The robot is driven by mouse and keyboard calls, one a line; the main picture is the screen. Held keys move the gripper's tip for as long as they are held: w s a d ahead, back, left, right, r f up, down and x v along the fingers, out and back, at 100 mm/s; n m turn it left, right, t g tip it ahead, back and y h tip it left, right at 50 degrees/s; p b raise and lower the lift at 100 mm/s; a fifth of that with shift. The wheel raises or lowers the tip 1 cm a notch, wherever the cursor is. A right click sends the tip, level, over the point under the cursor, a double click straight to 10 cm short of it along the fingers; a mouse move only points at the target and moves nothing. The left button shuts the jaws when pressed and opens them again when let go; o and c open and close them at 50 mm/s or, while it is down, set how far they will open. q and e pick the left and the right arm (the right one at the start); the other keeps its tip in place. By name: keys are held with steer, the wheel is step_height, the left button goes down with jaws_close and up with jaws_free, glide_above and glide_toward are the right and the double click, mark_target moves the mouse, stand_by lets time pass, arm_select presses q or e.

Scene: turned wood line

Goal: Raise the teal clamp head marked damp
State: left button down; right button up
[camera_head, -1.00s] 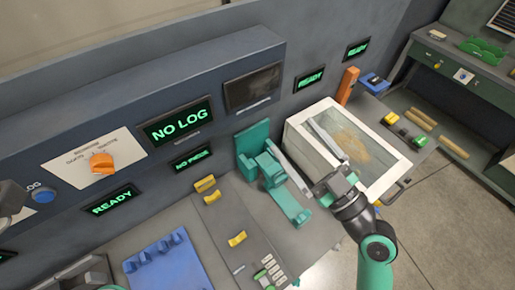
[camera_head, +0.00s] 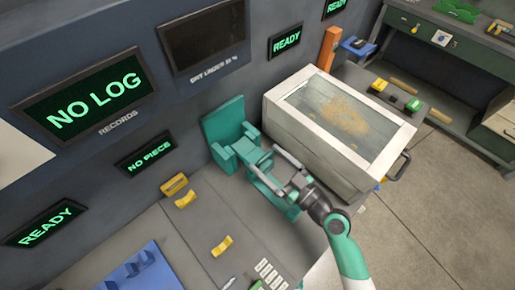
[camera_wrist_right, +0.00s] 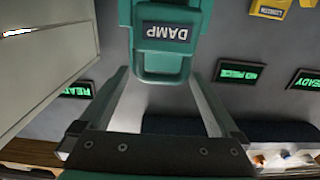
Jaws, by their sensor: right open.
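The teal clamp (camera_head: 223,122) stands against the wall panel, with its head (camera_head: 246,150) low at its front. In the right wrist view the clamp head (camera_wrist_right: 165,65) carries a dark label reading DAMP, upside down. My right gripper (camera_head: 270,162) is open, its two fingers reaching toward the head from the front right. In the right wrist view the gripper (camera_wrist_right: 158,75) has its fingertips apart, one on each side of the head's lower end. Contact cannot be told. The arm hides part of the clamp's base. My left gripper is not in view.
A white glass-topped box (camera_head: 295,122) stands close to the right of the clamp. Yellow blocks (camera_head: 221,246) sit on the grey bench left of it, and a blue rack (camera_head: 140,270) is at the front left. Displays (camera_head: 88,92) line the wall.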

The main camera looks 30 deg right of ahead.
mark_target(257, 156)
steer(key=x, duration=0.5)
jaws_close()
stand_by(0.4)
